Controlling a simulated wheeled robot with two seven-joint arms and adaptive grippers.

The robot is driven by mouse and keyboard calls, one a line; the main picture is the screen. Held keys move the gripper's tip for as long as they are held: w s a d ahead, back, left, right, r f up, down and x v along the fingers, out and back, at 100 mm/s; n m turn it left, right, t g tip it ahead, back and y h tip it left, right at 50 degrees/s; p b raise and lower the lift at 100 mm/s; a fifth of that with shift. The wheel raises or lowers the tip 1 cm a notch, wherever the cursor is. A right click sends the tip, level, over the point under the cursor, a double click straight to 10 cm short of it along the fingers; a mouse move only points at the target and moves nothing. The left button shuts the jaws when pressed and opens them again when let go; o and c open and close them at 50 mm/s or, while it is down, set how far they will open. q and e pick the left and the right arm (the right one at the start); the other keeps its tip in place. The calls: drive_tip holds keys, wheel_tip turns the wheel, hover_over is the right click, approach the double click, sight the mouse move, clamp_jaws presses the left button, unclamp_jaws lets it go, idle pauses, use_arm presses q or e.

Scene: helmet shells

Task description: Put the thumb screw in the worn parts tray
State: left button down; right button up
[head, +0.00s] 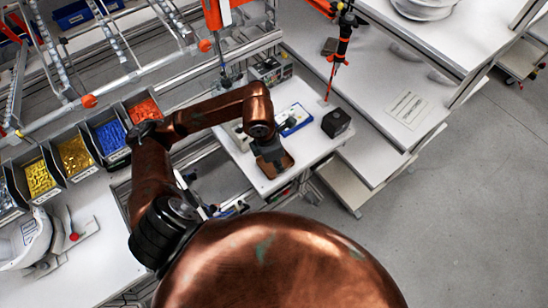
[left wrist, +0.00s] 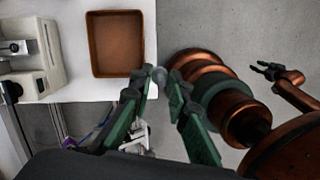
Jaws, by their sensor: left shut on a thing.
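The worn parts tray (left wrist: 98,44) is a shallow brown rectangular tray on the white table in the left wrist view. It shows in part in the head view (head: 286,164), below the end of my left arm. My left gripper (left wrist: 161,80) has its green fingers closed on a small grey rounded piece (left wrist: 159,75), which looks like the thumb screw. The fingers hide most of it. In the left wrist view the fingertips appear right of the tray's near right corner. In the head view my left gripper (head: 268,150) is dark and small. My right gripper (left wrist: 265,69) is open and empty at the right.
A blue-edged tray (head: 295,120) and a black box (head: 336,123) share the white table (head: 300,92). A white-and-grey device (left wrist: 30,62) stands left of the worn parts tray. Coloured parts bins (head: 110,135) line the left side. A driver (head: 341,45) hangs above.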

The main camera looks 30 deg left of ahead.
use_arm(q)
drive_tip(key=w+a+f, duration=0.1)
drive_tip(key=w+f, duration=0.1)
drive_tip(key=w+a+f+p, duration=0.1)
drive_tip(key=w+a+f, duration=0.2)
drive_tip(key=f, duration=0.1)
drive_tip(key=shift+w+a+f, duration=0.4)
drive_tip(key=f+p, duration=0.1)
drive_tip(key=f, duration=0.2)
drive_tip(key=shift+w+a+p, duration=0.15)
drive_tip(key=shift+w+p, duration=0.05)
drive_tip(key=shift+p, duration=0.2)
drive_tip(key=shift+f, duration=0.25)
drive_tip(key=shift+f, duration=0.1)
drive_tip(key=shift+f, duration=0.15)
drive_tip(key=c, duration=1.8)
unclamp_jaws()
drive_tip(key=shift+c, duration=0.2)
